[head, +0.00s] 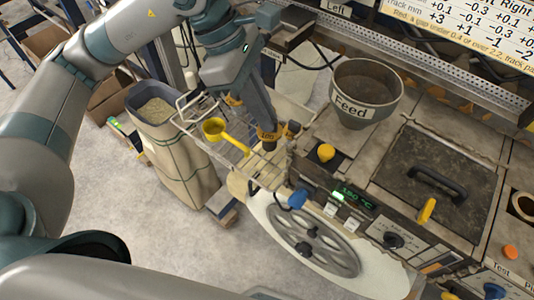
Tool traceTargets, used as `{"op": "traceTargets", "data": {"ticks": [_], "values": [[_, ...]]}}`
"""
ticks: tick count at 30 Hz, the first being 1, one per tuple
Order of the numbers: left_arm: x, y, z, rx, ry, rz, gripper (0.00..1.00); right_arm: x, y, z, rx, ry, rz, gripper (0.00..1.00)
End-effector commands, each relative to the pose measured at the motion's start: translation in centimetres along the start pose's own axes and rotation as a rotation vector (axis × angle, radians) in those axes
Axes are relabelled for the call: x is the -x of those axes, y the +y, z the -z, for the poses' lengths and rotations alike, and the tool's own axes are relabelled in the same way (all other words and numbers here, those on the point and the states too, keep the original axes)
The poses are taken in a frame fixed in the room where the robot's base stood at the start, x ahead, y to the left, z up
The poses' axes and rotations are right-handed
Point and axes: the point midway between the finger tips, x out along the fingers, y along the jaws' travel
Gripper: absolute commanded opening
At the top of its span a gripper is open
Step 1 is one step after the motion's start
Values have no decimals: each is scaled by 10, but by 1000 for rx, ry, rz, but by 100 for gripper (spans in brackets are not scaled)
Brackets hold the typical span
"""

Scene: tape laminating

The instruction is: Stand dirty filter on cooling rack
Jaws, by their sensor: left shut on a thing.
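The wire cooling rack (222,146) sticks out from the left side of the machine, with a yellow scoop (214,129) at its left part. My left gripper (268,133) reaches down from above over the rack's right part, beside the machine's edge. It is shut on a small dark piece (269,146) at its tips. Most of that piece is hidden, and I cannot tell for sure that it is the dirty filter. No other filter is clear in this view. I cannot tell whether the piece touches the rack. My right gripper is not in view.
A Feed hopper (367,95) and a dark plate with a black handle (437,182) are on the machine to the right. A grey handwheel (312,240) is in front. An open sack (160,130) stands left of the rack. Bare floor lies at lower left.

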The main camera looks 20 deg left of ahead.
Motion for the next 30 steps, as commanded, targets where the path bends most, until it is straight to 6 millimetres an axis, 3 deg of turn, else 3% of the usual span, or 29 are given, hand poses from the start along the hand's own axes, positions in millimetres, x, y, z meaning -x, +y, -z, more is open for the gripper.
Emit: {"op": "traceTargets", "data": {"ticks": [11, 23, 30], "values": [[-42, -1, 18, 2, 1, 3, 0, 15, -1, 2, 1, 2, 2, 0], [-47, 0, 19, 1, -1, 1, 0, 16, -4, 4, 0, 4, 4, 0], [-66, -1, 28, 4, 1, 5, 0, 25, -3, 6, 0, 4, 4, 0]]}}
